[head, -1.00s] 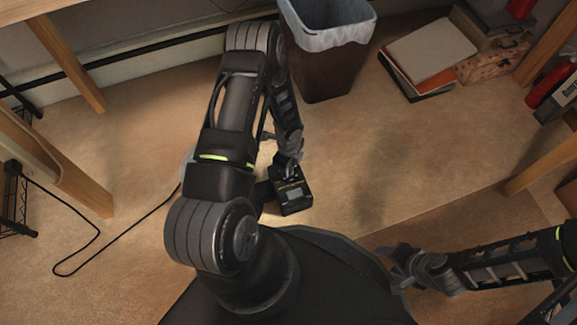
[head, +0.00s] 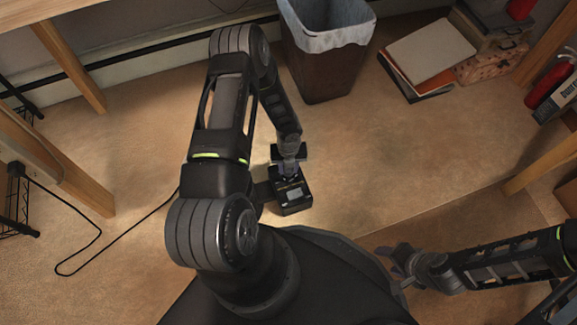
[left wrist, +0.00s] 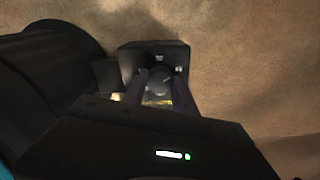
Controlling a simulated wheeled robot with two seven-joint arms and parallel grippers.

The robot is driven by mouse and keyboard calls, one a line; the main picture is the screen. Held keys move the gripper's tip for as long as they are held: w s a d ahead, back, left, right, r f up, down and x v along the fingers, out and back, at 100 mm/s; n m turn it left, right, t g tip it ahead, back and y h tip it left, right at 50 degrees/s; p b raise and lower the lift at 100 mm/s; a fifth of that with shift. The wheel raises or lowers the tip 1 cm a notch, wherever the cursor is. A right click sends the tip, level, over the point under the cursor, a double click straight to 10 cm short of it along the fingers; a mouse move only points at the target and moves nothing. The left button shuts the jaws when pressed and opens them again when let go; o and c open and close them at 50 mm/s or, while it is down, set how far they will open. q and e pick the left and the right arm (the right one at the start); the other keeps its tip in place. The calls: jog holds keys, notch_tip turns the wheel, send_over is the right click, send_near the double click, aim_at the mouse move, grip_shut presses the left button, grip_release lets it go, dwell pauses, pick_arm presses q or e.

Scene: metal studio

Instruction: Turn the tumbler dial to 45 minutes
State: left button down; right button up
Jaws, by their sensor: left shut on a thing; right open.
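The tumbler (head: 294,198) is a small black box with a grey label, standing on the floor left of centre in the head view. Its black body also shows in the left wrist view (left wrist: 150,52). The round dark dial (left wrist: 159,80) sits between my left fingers in the left wrist view, with a light mark on it. My left gripper (head: 288,172) reaches down over the tumbler and is shut on the dial; its fingers also show in the left wrist view (left wrist: 160,90). The dial's scale is too small to read. My right gripper (head: 396,262) is open and empty, at lower right.
A brown bin (head: 330,72) with a pale liner stands behind. Books (head: 428,52) and a patterned box (head: 492,62) lie at the upper right. A black cable (head: 88,268) crosses the floor at left. The floor right of the tumbler is clear.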

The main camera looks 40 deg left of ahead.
pick_arm(q)
jog(key=shift+m, duration=1.1)
jog(key=c, duration=1)
grip_release()
notch_tip(320, 180, up, 8)
jog(key=p, duration=0.3)
jog(key=shift+f+p, duration=0.1)
jog(key=shift+p, duration=0.2)
